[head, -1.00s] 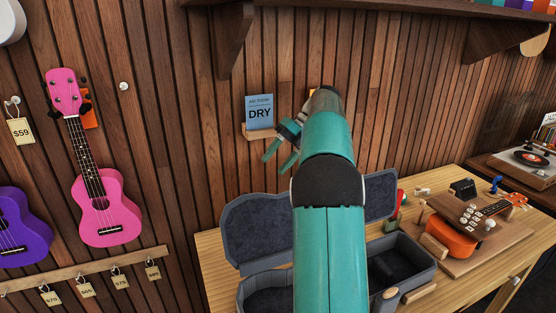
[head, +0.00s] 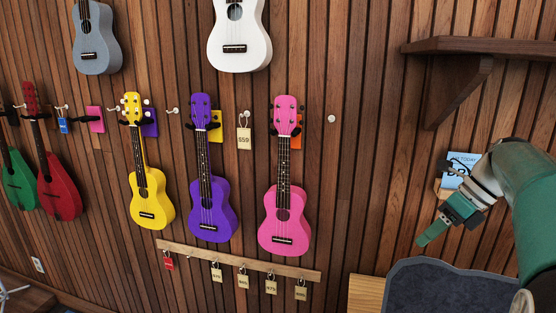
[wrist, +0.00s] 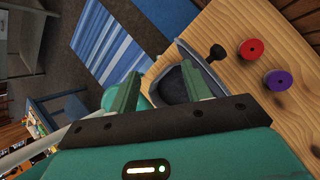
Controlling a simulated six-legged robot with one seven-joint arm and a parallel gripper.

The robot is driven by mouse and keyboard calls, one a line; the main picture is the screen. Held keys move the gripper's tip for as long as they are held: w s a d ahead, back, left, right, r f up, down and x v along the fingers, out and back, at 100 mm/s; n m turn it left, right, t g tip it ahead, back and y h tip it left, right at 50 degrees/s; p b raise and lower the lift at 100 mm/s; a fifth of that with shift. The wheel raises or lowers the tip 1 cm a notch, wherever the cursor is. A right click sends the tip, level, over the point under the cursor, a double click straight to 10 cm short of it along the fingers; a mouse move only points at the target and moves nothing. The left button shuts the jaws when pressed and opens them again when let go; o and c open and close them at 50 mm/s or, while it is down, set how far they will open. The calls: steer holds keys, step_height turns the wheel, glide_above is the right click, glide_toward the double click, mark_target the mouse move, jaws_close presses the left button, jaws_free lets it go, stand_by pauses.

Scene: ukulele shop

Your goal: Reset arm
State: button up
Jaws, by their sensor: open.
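My teal arm (head: 530,205) comes in at the right edge of the head view and is cut off there. My gripper (head: 437,225) hangs at its end in front of the wood wall, with its fingers pointing down and left. In the wrist view the two fingers of my gripper (wrist: 158,84) stand apart with nothing held between them. Part of an open grey-lined case (wrist: 172,88) shows beyond them.
A wooden shelf (head: 475,47) juts out above my arm. The open case lid (head: 430,290) stands below my gripper. Pink (head: 284,215), purple (head: 211,215) and yellow (head: 150,200) ukuleles hang to the left. Red (wrist: 251,49) and purple (wrist: 277,80) discs lie on the bench (wrist: 235,25).

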steer(key=s+a+f+n+t+h, duration=0.1)
steer(key=s+a+f+n+h, duration=0.2)
steer(key=n, duration=1.1)
steer(key=s+a+f+n+t+h, duration=0.2)
steer(key=s+a+f+n, duration=0.5)
steer(key=s+a+n, duration=0.7)
steer(key=shift+s+a+n+t+h, duration=0.3)
steer(key=shift+s+h, duration=0.1)
steer(key=shift+s, duration=0.7)
